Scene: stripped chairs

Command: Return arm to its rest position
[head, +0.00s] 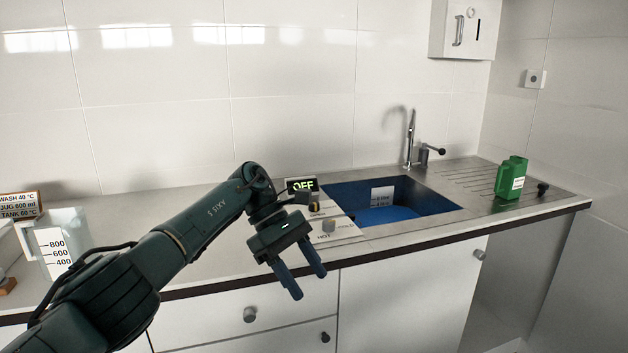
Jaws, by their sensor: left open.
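My left arm comes in from the lower left and reaches out over the counter (200,262). My left gripper (309,284) is at its end, in front of the counter's front edge and the drawers. Its two blue fingers point down and are apart, with nothing seen between them. My right gripper is not in the head view.
A sink (340,196) with blue inside and a tap (409,140) lies right of the gripper. A control panel with a knob (328,226) and a display reading OFF (302,185) sits close behind the gripper. A measuring jug (62,243) stands left; a green container (511,177) stands right.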

